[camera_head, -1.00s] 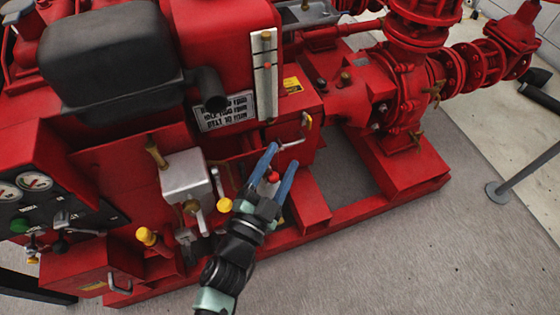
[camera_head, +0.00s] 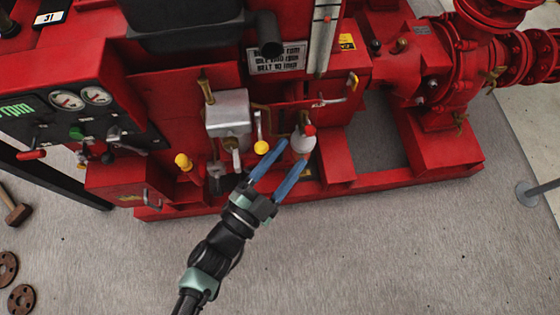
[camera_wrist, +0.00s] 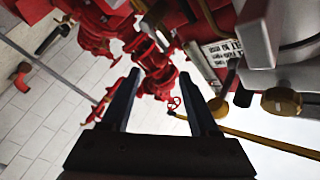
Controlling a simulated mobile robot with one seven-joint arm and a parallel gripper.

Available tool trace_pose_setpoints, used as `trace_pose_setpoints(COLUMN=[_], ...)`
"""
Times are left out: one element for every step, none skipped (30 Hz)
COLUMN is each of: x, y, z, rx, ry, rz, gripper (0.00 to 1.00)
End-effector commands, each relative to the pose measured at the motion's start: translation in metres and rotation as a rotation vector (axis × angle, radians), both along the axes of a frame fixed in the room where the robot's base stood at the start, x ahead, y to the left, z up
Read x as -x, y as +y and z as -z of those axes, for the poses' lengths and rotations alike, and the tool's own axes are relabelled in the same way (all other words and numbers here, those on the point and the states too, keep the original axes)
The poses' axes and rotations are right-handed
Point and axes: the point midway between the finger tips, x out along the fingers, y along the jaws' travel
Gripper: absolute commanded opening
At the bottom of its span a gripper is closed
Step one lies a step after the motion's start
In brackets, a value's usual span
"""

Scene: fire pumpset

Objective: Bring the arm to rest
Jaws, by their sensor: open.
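My gripper (camera_head: 294,151) has two blue fingers spread apart, with nothing visible held between them. It is in front of the red pumpset (camera_head: 345,185), near the lower frame. A small white rounded part with a red top (camera_head: 303,141) shows just beyond the fingertips; I cannot tell whether they touch it. In the wrist view, the open fingers (camera_wrist: 160,76) point toward red pump pipework (camera_wrist: 155,62), with free space between them.
A grey valve box (camera_head: 228,113), yellow knobs (camera_head: 183,161) and a gauge panel (camera_head: 75,110) are left of my gripper. A metal post (camera_head: 530,192) stands at right. A hammer (camera_head: 15,212) and round flanges (camera_head: 20,298) lie at left. The front floor is clear.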

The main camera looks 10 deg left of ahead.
Motion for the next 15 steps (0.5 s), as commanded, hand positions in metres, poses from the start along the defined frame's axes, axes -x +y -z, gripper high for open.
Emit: trace_pose_setpoints(x=[0.007, 0.009, 0.013, 0.014, 0.016, 0.018, 0.018, 0.019, 0.019, 0.019, 0.019, 0.019, 0.019, 0.019, 0.019], y=[0.005, 0.006, 0.007, 0.008, 0.009, 0.009, 0.01, 0.01, 0.01, 0.01, 0.01, 0.01, 0.01, 0.01, 0.01], z=[0.0, 0.001, 0.001, 0.001, 0.001, 0.002, 0.002, 0.002, 0.002, 0.002, 0.002, 0.002, 0.002, 0.002, 0.002], rx=[-0.002, -0.002, -0.001, -0.001, -0.001, -0.001, -0.001, -0.001, -0.001, -0.001, -0.001, -0.001, -0.001, -0.001, -0.001], ry=[0.002, 0.002, 0.0, 0.0, 0.0, 0.0, 0.0, 0.0, 0.0, 0.0, -0.001, -0.001, -0.001, -0.001, -0.001], rz=[-0.002, -0.002, -0.001, -0.001, -0.001, -0.001, -0.001, 0.0, 0.001, 0.001, 0.001, 0.001, 0.001, 0.001, 0.001], gripper=[0.61, 0.61, 0.61, 0.61, 0.61, 0.61, 0.61, 0.61, 0.61, 0.61, 0.61, 0.61, 0.61, 0.61, 0.61])
